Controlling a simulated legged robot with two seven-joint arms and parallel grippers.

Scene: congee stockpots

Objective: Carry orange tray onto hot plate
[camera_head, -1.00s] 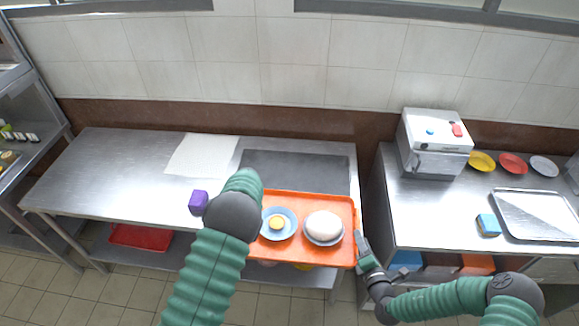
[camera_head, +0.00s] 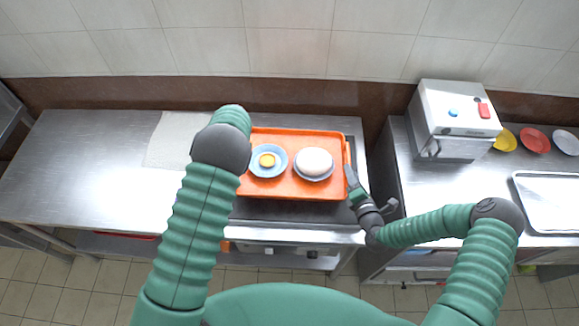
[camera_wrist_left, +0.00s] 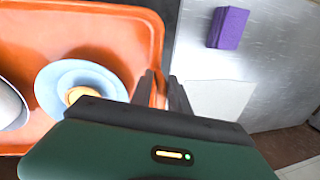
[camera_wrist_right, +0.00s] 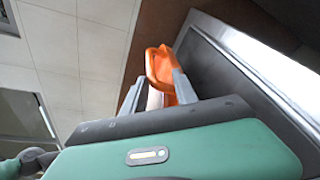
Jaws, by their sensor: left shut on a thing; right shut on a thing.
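The orange tray (camera_head: 294,194) is level in the head view, over the dark hot plate (camera_head: 290,211), whose front and right edges show around it. I cannot tell whether the tray touches the plate. On the tray are a blue saucer with a yellow item (camera_head: 268,161) and a grey-blue plate with a white rounded item (camera_head: 314,161). My right gripper (camera_head: 351,174) is shut on the tray's right rim; it also shows in the right wrist view (camera_wrist_right: 160,85). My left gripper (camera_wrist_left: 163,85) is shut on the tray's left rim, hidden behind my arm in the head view.
A white sheet (camera_head: 177,139) lies on the counter (camera_head: 75,170) to the left. A purple block (camera_wrist_left: 228,28) shows in the left wrist view. A gap separates the right counter, which holds a white machine (camera_head: 455,115), several small plates and a metal tray (camera_head: 550,200).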

